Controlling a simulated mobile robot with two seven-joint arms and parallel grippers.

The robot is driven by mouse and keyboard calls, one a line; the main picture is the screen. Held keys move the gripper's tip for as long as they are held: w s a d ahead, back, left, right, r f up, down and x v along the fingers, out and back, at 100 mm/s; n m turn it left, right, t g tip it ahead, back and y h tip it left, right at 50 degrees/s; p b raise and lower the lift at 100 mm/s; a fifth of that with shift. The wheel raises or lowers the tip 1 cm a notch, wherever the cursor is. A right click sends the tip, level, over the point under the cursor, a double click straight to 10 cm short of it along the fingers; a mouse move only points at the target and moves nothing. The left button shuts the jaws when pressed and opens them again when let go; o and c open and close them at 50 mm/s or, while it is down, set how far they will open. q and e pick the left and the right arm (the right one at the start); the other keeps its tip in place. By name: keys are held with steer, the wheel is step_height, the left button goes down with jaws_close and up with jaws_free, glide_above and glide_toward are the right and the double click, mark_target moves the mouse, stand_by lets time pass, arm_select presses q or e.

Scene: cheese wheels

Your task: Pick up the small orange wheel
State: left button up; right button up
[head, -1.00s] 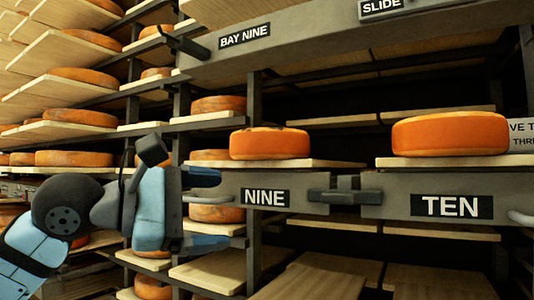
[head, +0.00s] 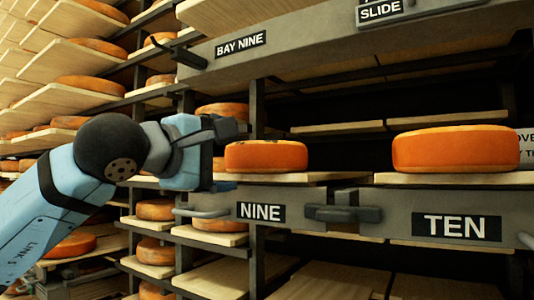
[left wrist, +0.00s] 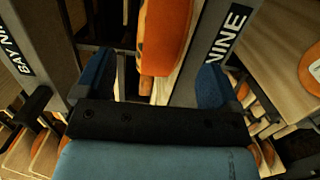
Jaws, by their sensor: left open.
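The small orange wheel (head: 266,157) lies flat on a pale board above the NINE label. My left gripper (head: 224,155) is open and empty at the left side of this wheel, at about its height. In the left wrist view the wheel (left wrist: 165,38) appears ahead of the two blue fingers (left wrist: 153,82), in line with the gap between them. I cannot tell whether a finger touches it. My right gripper is not in view.
A larger orange wheel (head: 456,150) sits on the board above the TEN label (head: 456,226). A grey beam marked BAY NINE (head: 240,44) runs above. A dark latch (head: 343,212) and a handle (head: 201,212) stick out from the front below. Racks of wheels fill the left.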

mark_target(238, 155)
arm_select(q)
steer(key=shift+w+d+r+p, duration=0.15)
steer(key=shift+w+d+p, duration=0.1)
steer(key=shift+w+p, duration=0.15)
steer(key=p+x, duration=0.2)
steer(key=x, duration=0.1)
steer(key=shift+w+d, duration=0.2)
steer(key=shift+w, duration=0.2)
steer(key=shift+w+d, duration=0.2)
steer(key=shift+a, duration=0.1)
steer(key=c, duration=1.4)
steer(key=shift+s, duration=0.1)
steer(key=shift+c, duration=1.1)
